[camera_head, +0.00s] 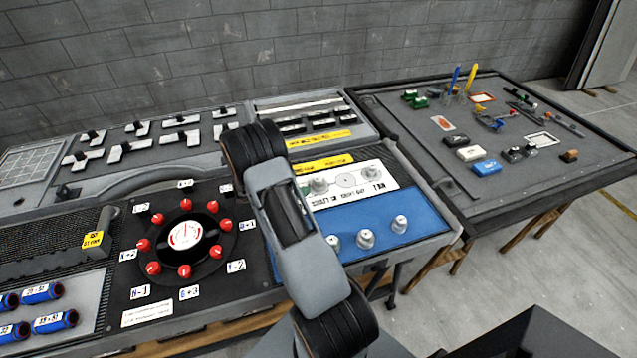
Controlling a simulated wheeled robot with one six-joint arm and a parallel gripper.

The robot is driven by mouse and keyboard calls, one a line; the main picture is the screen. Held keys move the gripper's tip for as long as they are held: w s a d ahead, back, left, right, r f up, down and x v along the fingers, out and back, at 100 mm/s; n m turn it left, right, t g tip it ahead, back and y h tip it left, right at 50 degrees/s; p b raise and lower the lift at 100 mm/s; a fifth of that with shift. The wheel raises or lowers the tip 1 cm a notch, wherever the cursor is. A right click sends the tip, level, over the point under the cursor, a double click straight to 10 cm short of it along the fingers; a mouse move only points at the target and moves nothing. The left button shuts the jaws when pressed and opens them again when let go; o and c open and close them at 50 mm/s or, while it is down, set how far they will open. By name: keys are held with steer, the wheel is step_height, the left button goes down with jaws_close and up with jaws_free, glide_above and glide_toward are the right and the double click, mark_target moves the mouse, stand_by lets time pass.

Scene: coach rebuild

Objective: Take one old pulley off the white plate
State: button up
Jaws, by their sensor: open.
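The white plate (340,196) lies on the bench just right of my arm, with a yellow label strip behind it. Two grey pulleys sit on it: one near its left end (320,186), close to my arm, and one near its right end (372,173). A flat circle is printed between them. Part of the plate's left side may be hidden behind my arm. My arm crosses the middle of the view, and its gripper does not show.
A blue mat (425,222) in front of the plate bears three light pulleys (365,238). Left of my arm is a black dial board (187,238) with red knobs. Blue cylinders (42,292) lie at the lower left. A cluttered dark table (400,135) stands right.

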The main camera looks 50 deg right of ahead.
mark_target(315, 180)
steer(key=p+x, duration=0.1)
steer(key=x, duration=0.4)
steer(key=shift+w+f+p+x, duration=0.15)
steer(key=shift+p+x, duration=0.35)
steer(key=shift+x, duration=0.7)
steer(key=shift+w+f+p+x, duration=0.1)
steer(key=shift+p+x, duration=0.35)
steer(key=shift+x, duration=0.8)
steer(key=c, duration=1.1)
steer(key=shift+r, duration=0.1)
